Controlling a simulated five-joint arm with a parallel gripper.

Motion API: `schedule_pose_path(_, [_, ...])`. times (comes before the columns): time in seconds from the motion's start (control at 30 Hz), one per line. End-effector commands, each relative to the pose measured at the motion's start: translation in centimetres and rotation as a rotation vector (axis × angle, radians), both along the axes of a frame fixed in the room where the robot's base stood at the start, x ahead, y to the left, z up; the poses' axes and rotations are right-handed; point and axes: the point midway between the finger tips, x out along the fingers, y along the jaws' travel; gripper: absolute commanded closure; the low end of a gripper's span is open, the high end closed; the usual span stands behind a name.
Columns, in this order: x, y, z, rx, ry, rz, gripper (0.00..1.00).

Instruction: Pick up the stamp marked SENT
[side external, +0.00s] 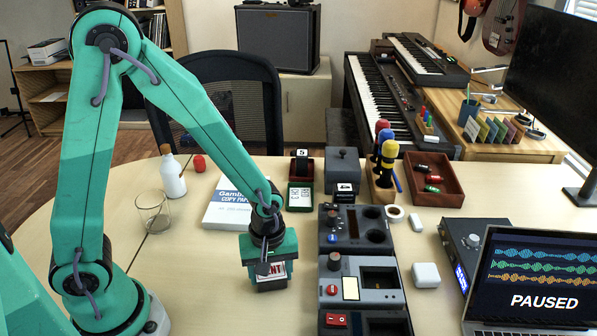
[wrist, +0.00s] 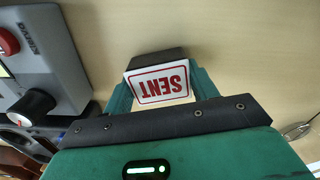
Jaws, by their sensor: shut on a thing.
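The stamp marked SENT (side external: 271,270) is a dark block with a white label in red print and a red border. My gripper (side external: 269,262) is shut on it in the side view. In the wrist view, the SENT label (wrist: 160,84) faces the camera, upside down, between the green fingers of my gripper (wrist: 162,92). The stamp's dark body (wrist: 155,61) shows beyond the label. I cannot tell whether its base touches the table or is just above it.
A grey device panel (side external: 340,237) stands right of my gripper. Copy paper (side external: 226,212) lies behind left, near a glass (side external: 153,218) and a white bottle (side external: 172,178). Another stamp (side external: 344,191) and a wooden tray (side external: 448,190) are farther back. The table left of the stamp is clear.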

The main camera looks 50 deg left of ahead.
Motion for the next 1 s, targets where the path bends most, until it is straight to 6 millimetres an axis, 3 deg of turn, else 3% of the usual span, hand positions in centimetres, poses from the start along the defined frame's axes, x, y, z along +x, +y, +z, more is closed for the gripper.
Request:
schedule_pose_path(0.47, [0.1, 0.0, 0.8, -0.001, -0.003, 0.0, 0.65])
schedule_pose_path(0.83, [0.1, 0.0, 4.3, -0.002, -0.005, 0.0, 0.65])
schedule_pose_path(1.0, [-1.8, -1.8, 5.6, -0.001, -0.004, -0.006, 0.65])
